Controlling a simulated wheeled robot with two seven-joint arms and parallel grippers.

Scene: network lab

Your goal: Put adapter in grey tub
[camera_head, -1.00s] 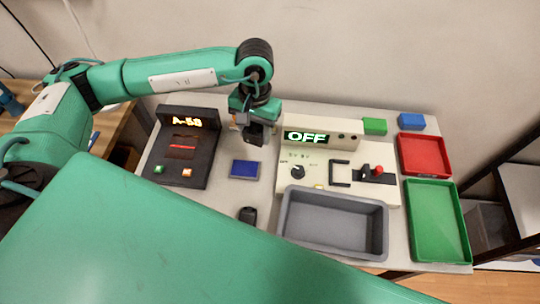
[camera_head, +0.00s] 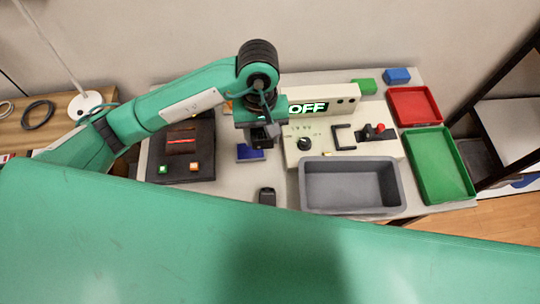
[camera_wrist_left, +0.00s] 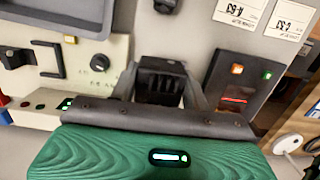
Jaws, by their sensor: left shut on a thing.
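My left gripper (camera_head: 262,138) points down above the table, in front of the left end of the panel reading OFF. It is shut on a dark ribbed block (camera_wrist_left: 160,82), seen between the fingers in the left wrist view; I take it to be the adapter. The grey tub (camera_head: 352,208) stands to the right and nearer the front, and looks empty. It also shows at the upper left of the left wrist view (camera_wrist_left: 60,24). A small black object (camera_head: 267,196) lies on the table left of the tub. My right gripper is not in view.
A blue pad (camera_head: 246,154) lies partly hidden under the gripper. A black console (camera_head: 185,172) stands left. The cream switch panel (camera_head: 340,148) with knob and handle stands behind the tub. Red (camera_head: 415,120) and green (camera_head: 468,180) trays are at right.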

